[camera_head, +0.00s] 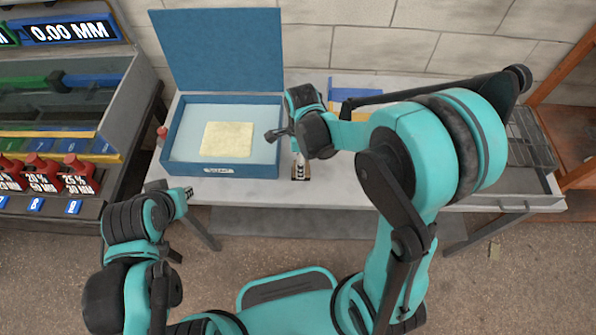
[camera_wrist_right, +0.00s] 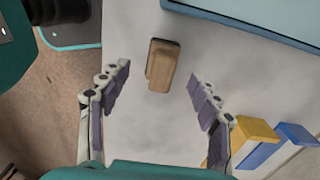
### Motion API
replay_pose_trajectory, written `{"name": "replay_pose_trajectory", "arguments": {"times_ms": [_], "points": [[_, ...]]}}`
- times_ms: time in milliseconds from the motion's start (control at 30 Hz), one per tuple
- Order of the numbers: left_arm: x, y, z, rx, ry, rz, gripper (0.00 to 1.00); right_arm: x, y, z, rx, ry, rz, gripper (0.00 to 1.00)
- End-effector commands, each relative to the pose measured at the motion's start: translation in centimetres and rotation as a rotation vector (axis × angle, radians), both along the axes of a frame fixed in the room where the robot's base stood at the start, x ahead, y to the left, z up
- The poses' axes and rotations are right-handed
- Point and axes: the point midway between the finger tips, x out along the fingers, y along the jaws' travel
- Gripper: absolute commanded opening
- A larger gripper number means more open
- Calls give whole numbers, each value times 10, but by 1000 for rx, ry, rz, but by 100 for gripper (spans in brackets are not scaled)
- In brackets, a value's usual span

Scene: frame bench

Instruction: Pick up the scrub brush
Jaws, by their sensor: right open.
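The scrub brush, a small brown wooden block, lies on the pale bench top. It shows in the right wrist view (camera_wrist_right: 162,66); any bristles are hidden. In the head view only a bit of brown shows under my right gripper (camera_head: 300,163), beside the blue box. In the wrist view my right gripper (camera_wrist_right: 159,76) is open, with one finger on each side of the brush and apart from it. My left gripper (camera_head: 184,194) is low at the bench's front left edge, empty as far as I see; its jaws are too small to read.
An open blue box (camera_head: 276,151) with a pale yellow pad (camera_head: 228,139) inside stands left of the brush. A yellow block (camera_wrist_right: 257,142) and a blue block (camera_wrist_right: 288,143) lie near my right gripper. A wire rack (camera_head: 530,140) is at the right end.

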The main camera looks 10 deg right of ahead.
Motion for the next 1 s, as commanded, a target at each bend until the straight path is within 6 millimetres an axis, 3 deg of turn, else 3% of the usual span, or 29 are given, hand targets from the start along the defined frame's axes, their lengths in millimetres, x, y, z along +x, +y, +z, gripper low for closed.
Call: {"name": "replay_pose_trajectory", "arguments": {"times_ms": [400, 667, 733, 900, 1000], "points": [[0, 0, -28, 0, 0, 0, 19, 2, -1, -55, 0, -3, 2, 63], [0, 0, -28, 0, 0, 0, 19, 2, -1, -60, 0, -4, 2, 63], [0, 0, -28, 0, 0, 0, 19, 2, -1, -60, 0, -4, 2, 52], [0, 0, -28, 0, 0, 0, 19, 2, -1, -60, 0, -4, 2, 8], [0, 0, -28, 0, 0, 0, 19, 2, -2, -60, 0, -4, 2, 6]]}}
